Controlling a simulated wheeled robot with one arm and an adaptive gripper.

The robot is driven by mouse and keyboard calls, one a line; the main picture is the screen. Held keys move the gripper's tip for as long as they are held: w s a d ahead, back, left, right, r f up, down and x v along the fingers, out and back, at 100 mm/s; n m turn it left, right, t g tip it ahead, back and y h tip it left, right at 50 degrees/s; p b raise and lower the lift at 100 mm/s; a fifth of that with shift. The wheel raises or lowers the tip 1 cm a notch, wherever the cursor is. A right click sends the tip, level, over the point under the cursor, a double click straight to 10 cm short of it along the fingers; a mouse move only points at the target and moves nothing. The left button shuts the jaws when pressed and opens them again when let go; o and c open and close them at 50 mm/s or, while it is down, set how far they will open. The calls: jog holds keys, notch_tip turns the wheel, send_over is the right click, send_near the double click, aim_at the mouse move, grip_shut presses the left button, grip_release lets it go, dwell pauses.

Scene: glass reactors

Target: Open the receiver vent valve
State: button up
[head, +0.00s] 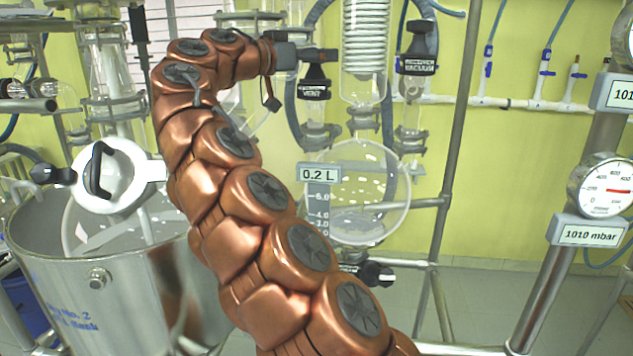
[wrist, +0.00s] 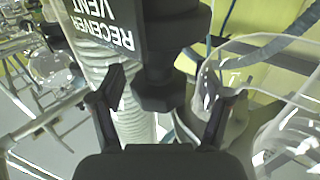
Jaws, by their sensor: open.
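The receiver vent valve has a black handle with a black label plate, and its label (wrist: 108,28) reads "RECEIVER VENT" upside down in the wrist view. The valve's dark stem and knob (wrist: 160,92) appear between the two fingers of my gripper (wrist: 166,98). The fingers are spread apart with a gap on each side of the knob; I cannot tell how deep the knob sits between them. In the head view the vent valve (head: 314,88) hangs above a glass neck, and my gripper (head: 290,52) is at its upper left, partly hidden by my arm.
A similar black valve labelled "VACUUM" (head: 417,62) stands to the right. A coiled glass condenser (head: 365,50) is between the two valves. The round receiver flask (head: 370,195) with a 0.2 L tag is below. A steel vessel (head: 110,270) stands at left. Hoses and glass crowd the valve.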

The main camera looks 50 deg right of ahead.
jog(key=shift+d+r+m+g+p, duration=0.1)
jog(key=shift+m+g+p, duration=0.2)
jog(key=shift+g+p, duration=0.2)
jog(key=w+a+b, duration=0.1)
jog(key=w+a, duration=0.1)
jog(key=a, duration=1)
jog(key=shift+s+d+f+n+y, duration=0.8)
jog(key=shift+s+f+n+y, duration=0.95)
jog(key=shift+s, duration=2.05)
jog(key=s+a+f+n+t+y, duration=0.1)
jog(key=s+a+f+n+y, duration=0.1)
jog(key=f, duration=0.7)
jog(key=s+a+f+n+t+y, duration=0.1)
jog(key=s+a+f+n+y, duration=0.2)
jog(key=s+f, duration=0.4)
jog(key=shift+f+n+y+p, duration=0.3)
jog(key=shift+f+n+y, duration=0.55)
jog(key=shift+f, duration=0.55)
jog(key=shift+s, duration=0.1)
